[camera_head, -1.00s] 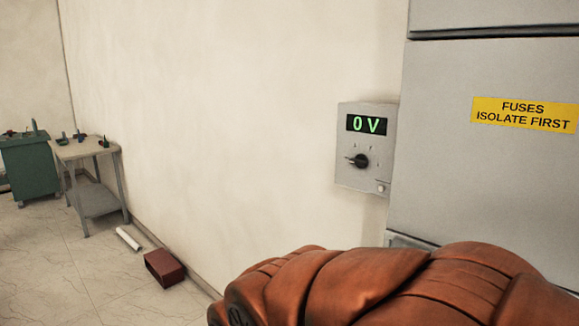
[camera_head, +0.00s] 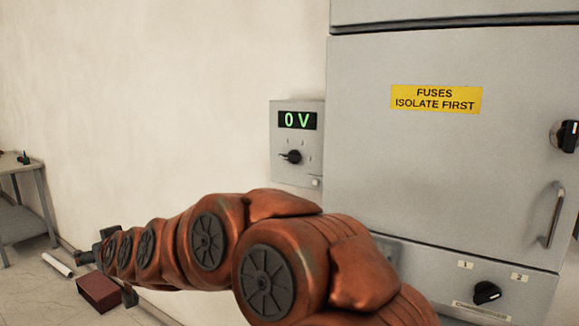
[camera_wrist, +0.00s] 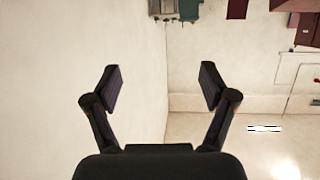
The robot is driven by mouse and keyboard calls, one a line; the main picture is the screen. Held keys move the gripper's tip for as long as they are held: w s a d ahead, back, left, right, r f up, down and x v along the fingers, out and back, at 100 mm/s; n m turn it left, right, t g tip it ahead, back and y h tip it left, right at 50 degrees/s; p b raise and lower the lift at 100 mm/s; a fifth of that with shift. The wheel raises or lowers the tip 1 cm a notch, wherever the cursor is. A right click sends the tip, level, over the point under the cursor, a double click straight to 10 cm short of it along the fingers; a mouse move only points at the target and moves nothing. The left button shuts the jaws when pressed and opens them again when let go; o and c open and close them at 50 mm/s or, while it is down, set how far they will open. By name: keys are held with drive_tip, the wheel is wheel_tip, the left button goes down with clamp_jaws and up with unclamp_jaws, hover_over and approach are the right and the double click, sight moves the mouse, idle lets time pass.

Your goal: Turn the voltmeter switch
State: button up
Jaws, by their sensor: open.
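The voltmeter (camera_head: 297,174) is a grey box on the wall, left of the large grey cabinet, and its green display reads 0 V. Its black switch knob (camera_head: 292,157) sits below the display, with its pointer towards the left and small marks around it. My orange arm stretches left across the lower head view, below the voltmeter. My gripper (camera_wrist: 160,82) is open and empty in the wrist view, its two dark fingers wide apart. It is away from the switch, which does not show in the wrist view.
The grey cabinet (camera_head: 440,190) has a yellow fuse label (camera_head: 436,98), a handle (camera_head: 551,215) and black knobs. A dark red box (camera_head: 99,292) and a white tube (camera_head: 58,263) lie on the floor near a small table (camera_head: 20,215). The wall left of the voltmeter is bare.

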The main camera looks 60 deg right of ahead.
drive_tip(key=w+d+r+m+t+h, duration=0.2)
drive_tip(key=w+d+r+h, duration=0.15)
drive_tip(key=d, duration=0.65)
drive_tip(key=m+g+h+b, duration=0.3)
drive_tip(key=m+g+h, duration=1.15)
drive_tip(key=h, duration=0.35)
approach(290, 160)
drive_tip(key=x, duration=0.2)
drive_tip(key=shift+g, duration=0.45)
drive_tip(key=shift+p+x, duration=0.8)
drive_tip(key=shift+x, duration=3.1)
drive_tip(key=shift+w, duration=0.1)
drive_tip(key=shift+c, duration=0.4)
drive_tip(key=c, duration=1.1)
